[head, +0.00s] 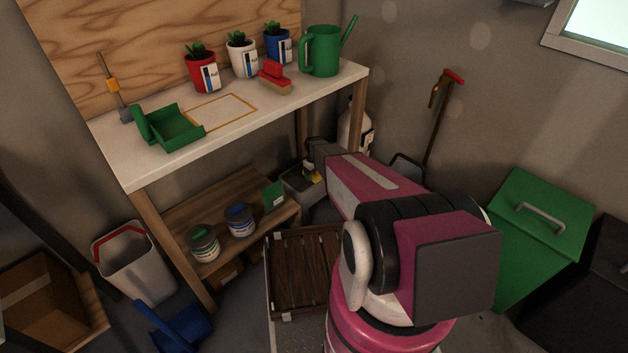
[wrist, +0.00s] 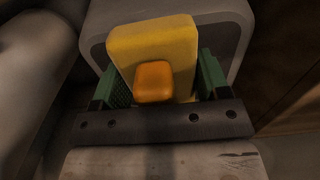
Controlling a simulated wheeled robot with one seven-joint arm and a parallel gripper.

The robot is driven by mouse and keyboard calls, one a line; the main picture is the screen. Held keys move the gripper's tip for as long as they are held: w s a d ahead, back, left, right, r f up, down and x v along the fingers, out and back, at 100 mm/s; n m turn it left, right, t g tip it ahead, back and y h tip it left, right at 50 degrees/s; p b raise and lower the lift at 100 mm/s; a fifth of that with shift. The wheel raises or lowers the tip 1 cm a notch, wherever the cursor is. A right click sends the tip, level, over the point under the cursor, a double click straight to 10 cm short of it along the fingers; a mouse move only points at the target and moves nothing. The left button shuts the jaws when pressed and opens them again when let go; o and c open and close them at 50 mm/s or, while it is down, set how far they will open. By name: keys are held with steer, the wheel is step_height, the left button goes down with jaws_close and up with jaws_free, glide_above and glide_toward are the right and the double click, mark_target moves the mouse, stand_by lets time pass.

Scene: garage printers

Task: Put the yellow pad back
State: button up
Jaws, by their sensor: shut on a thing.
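The yellow pad (wrist: 152,45), a yellow block with an orange knob, sits between the green-lined fingers of my gripper (wrist: 160,82) in the wrist view. My gripper is shut on it. In the head view my gripper (head: 314,160) is low, right of the lower shelf, and only a small bit of the yellow pad (head: 312,177) shows under it. A yellow rectangle outline (head: 222,111) is marked on the white bench top (head: 140,172), with nothing inside it.
Potted plants (head: 243,56) and a green watering can (head: 322,54) stand behind. A grey container (head: 303,190) is under my gripper. Paint cans (head: 240,220) stand on the lower shelf (head: 185,210).

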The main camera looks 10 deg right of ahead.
steer(key=shift+f, duration=2.05)
steer(key=shift+f, duration=0.15)
steer(key=o, duration=0.8)
step_height(320, 180, up, 12)
steer(key=shift+s+r, duration=0.2)
steer(key=shift+r, duration=0.1)
steer(key=s+r+m, duration=0.2)
steer(key=s+r, duration=0.4)
steer(key=s, duration=0.3)
steer(key=s+r+m, duration=0.2)
steer(key=s+r, duration=0.5)
steer(key=s, duration=0.1)
steer(key=s+r+m, duration=0.2)
steer(key=s+r, duration=0.5)
steer(key=s, duration=0.2)
steer(key=shift+s+m, duration=0.3)
steer(key=shift+m, duration=0.1)
